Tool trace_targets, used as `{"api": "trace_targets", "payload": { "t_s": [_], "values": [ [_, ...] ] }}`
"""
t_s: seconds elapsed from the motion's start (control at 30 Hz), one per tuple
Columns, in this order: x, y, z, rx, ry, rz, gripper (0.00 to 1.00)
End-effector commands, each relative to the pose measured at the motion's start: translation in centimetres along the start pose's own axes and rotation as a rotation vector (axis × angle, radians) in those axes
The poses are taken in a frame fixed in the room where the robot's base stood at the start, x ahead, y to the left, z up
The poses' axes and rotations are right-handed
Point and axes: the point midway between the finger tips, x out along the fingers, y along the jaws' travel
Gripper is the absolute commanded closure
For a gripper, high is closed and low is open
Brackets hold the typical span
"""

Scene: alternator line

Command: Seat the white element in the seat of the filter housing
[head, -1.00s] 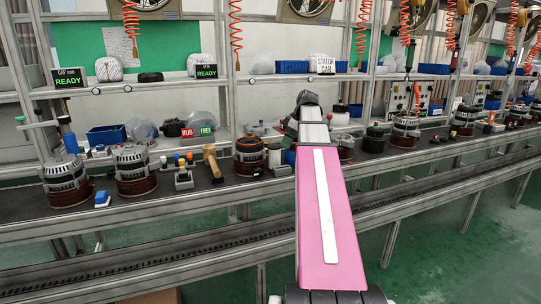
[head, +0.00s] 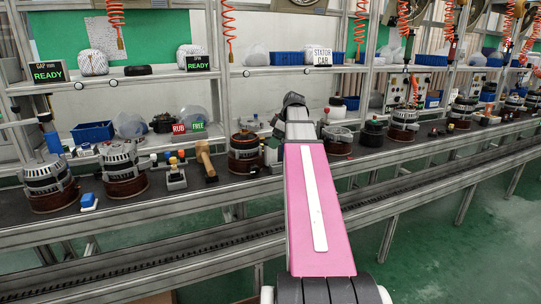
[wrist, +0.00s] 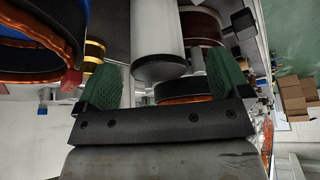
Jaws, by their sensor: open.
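A white cylinder with a black end cap, likely the white element (wrist: 157,30), shows in the wrist view between the two green fingers of my gripper (wrist: 162,64). The fingers are spread, with gaps beside the cylinder, and are not closed on it. In the head view my gripper is mostly hidden behind my wrist at the bench's far side.
The bench (head: 225,196) holds several alternator stators, a wooden mallet (head: 205,160) and a dark round pot (head: 372,134). A blue bin (head: 92,132) sits on the lower shelf. In the wrist view a dark ring (wrist: 183,90) and a brown cylinder (wrist: 204,25) lie close by the fingers.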

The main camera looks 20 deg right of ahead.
Motion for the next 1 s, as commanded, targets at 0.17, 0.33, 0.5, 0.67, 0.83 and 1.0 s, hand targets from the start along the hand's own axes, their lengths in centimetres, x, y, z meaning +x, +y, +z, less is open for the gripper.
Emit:
{"api": "trace_targets", "payload": {
  "t_s": [0.17, 0.33, 0.5, 0.67, 0.83, 1.0],
  "values": [
    [2.1, 0.3, -0.3, 0.000, -0.001, -0.002, 0.06],
    [4.3, 0.4, -0.3, 0.000, -0.001, -0.001, 0.06],
    [4.8, 0.4, -0.4, 0.000, 0.000, 0.000, 0.06],
    [4.8, 0.4, -0.4, 0.000, 0.000, 0.000, 0.19],
    [4.8, 0.4, -0.4, 0.000, 0.000, 0.000, 0.62],
    [4.8, 0.4, -0.4, 0.000, 0.000, 0.000, 0.66]
  ]
}}
